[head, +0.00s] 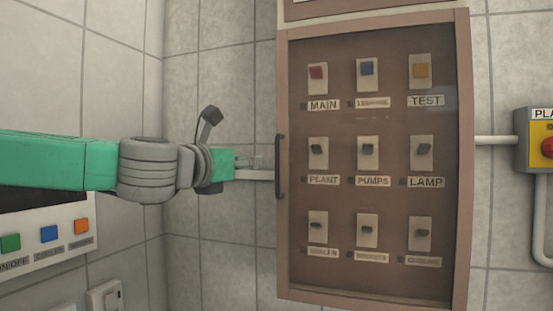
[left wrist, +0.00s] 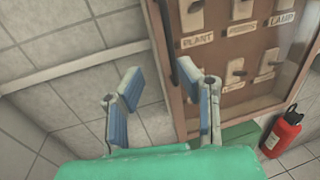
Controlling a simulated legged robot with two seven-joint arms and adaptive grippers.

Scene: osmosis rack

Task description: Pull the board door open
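The board door (head: 380,283) is a brown-framed panel on the tiled wall, with switches showing behind its pane. It looks shut. A dark vertical handle (head: 280,166) sits on its left edge. My left gripper (head: 258,168) points right at the handle's middle height, just left of it in the head view. In the left wrist view my left gripper (left wrist: 168,80) has its two blue-padded fingers spread, with nothing held between them. The door's frame (left wrist: 165,85) and the dark handle (left wrist: 168,40) show beyond the fingers, nearer the right one. I cannot tell whether they touch. My right gripper is out of view.
A yellow box with a red button (head: 549,147) is on the wall at right, joined by a pipe (head: 497,140). A panel with coloured buttons (head: 50,235) is at lower left. A red extinguisher (left wrist: 282,133) stands at right in the left wrist view.

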